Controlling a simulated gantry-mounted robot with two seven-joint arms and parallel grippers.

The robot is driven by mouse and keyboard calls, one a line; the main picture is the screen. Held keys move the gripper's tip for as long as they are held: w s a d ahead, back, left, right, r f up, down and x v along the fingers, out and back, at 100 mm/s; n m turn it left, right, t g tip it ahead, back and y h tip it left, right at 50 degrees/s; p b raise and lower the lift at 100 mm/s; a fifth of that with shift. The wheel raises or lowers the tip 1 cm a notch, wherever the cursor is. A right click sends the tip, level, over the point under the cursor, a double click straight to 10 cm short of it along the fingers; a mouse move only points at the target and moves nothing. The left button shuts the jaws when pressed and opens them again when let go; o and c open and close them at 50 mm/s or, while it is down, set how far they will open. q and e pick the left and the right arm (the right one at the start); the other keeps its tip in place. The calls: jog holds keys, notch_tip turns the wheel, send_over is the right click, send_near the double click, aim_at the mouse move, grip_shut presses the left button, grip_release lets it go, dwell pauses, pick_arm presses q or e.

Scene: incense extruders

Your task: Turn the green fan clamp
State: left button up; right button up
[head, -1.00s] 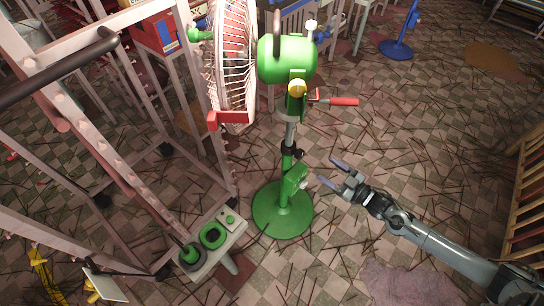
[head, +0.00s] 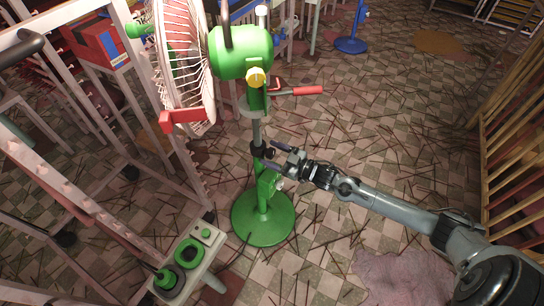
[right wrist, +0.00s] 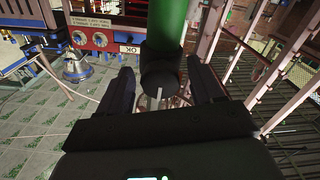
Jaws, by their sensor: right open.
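The green fan (head: 240,52) stands on a post with a round green base (head: 262,217), left of centre in the head view. A black clamp (head: 261,150) sits partway up its post. A lever with a red handle (head: 307,90) sticks out to the right below the motor. My right gripper (head: 273,155) is open beside the black clamp, with its fingers pointing at the post. In the right wrist view the black clamp (right wrist: 160,72) shows between the two open fingers, below a green post (right wrist: 166,25). Contact cannot be told. My left gripper is out of view.
A pale frame (head: 95,190) rises close on the left. A control box with green buttons (head: 190,257) stands at lower left. A wooden rack (head: 510,150) is at the right edge. Thin sticks litter the checkered floor. A blue stand (head: 350,44) is at the back.

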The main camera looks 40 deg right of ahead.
jog(key=shift+w+a, duration=0.1)
jog(key=shift+w, duration=0.1)
jog(key=shift+s, duration=0.1)
jog(key=c, duration=1.1)
jog(key=shift+o, duration=0.2)
jog(key=shift+f, duration=0.1)
